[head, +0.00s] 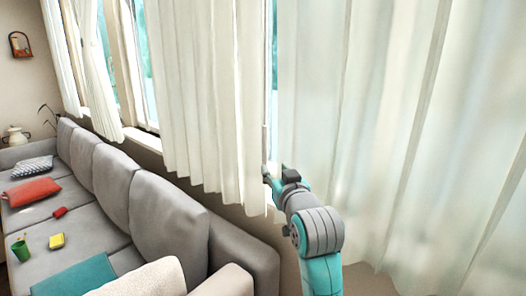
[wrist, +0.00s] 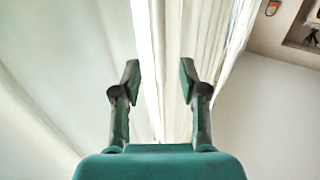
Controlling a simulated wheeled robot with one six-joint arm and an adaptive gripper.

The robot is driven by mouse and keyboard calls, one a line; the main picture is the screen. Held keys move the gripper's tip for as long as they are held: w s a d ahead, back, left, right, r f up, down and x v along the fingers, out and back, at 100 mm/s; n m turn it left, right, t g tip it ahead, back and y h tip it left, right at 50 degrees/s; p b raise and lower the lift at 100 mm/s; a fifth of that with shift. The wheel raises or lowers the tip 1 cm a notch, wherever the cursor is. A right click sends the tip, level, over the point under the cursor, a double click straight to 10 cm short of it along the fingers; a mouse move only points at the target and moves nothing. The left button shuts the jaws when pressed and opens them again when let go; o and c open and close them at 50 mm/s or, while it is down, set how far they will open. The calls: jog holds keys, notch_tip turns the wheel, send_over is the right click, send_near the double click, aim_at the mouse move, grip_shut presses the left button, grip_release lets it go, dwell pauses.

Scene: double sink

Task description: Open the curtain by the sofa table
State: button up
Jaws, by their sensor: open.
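White curtains hang over the window. One panel (head: 205,95) hangs behind the sofa, and a wider panel (head: 385,130) covers the right of the head view. A narrow gap with a thin upright strip (head: 265,130) lies between them. My gripper (head: 271,174) is in front of this gap, near the lower part of the panels. In the wrist view my gripper (wrist: 159,78) is open, its two fingers apart. A bright upright strip (wrist: 147,70) and pale curtain folds (wrist: 185,40) show between and beyond the fingers. Contact with the cloth cannot be told. No sofa table is visible.
A grey sofa (head: 165,215) runs along the window at the left, its near end close to my arm. More curtain (head: 95,60) hangs farther left.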

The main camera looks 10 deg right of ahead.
aim_at(266, 153)
jog(key=w, duration=0.7)
jog(key=w+r, duration=0.1)
jog(key=w, duration=0.3)
jog(key=shift+w, duration=0.1)
grip_shut()
